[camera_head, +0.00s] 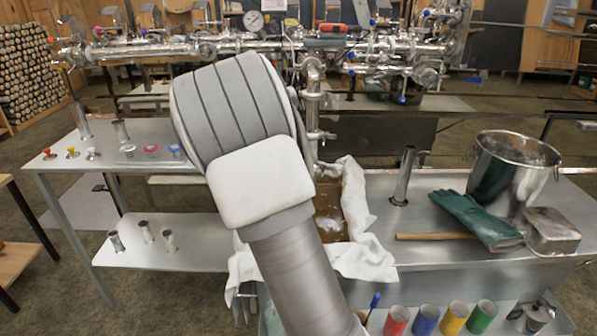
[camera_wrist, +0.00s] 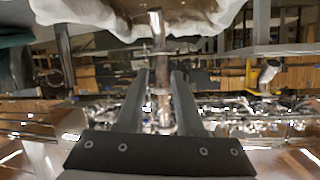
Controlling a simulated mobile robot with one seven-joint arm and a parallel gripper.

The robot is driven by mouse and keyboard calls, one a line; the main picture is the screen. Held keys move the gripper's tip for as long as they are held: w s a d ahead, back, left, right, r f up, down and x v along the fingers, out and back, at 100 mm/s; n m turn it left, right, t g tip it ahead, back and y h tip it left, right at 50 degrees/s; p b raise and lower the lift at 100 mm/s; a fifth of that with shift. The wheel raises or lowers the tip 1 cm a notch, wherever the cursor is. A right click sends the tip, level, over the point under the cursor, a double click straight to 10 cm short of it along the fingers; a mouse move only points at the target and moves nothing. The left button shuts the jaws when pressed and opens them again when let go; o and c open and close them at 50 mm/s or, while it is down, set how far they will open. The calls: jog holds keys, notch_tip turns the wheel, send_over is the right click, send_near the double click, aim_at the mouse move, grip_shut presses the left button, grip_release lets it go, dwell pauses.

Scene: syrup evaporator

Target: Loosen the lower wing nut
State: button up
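A bright metal drain pipe (camera_head: 313,110) hangs down from the pipework in the head view, just right of my arm. Small fittings stick out from it at two heights; the lower fitting (camera_head: 325,136) may carry the lower wing nut, but it is too small to tell. My gripper is hidden behind my arm in the head view. In the wrist view, which looks upside down, my gripper (camera_wrist: 161,74) is open, its two fingers apart. The pipe (camera_wrist: 156,28) shows between and beyond the fingertips. I cannot make out a wing nut there or see any contact.
A brown-filled basin (camera_head: 328,205) with white cloth (camera_head: 355,205) lies below the pipe. A shelf (camera_head: 110,160) with small coloured caps is at left.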

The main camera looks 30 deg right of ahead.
notch_tip(320, 180, down, 3)
jog(key=d+t+h+b, duration=0.1)
jog(key=d+h+b, duration=0.1)
jog(key=d, duration=0.1)
jog(key=n+t+h+b, duration=0.1)
jog(key=h+b, duration=0.1)
jog(key=b, duration=0.1)
send_near(322, 170)
jog(key=x, duration=0.8)
jog(key=shift+w+d+r, duration=0.2)
jog(key=shift+d+r, duration=0.05)
jog(key=shift+r, duration=0.15)
jog(key=shift+c, duration=0.2)
grip_shut()
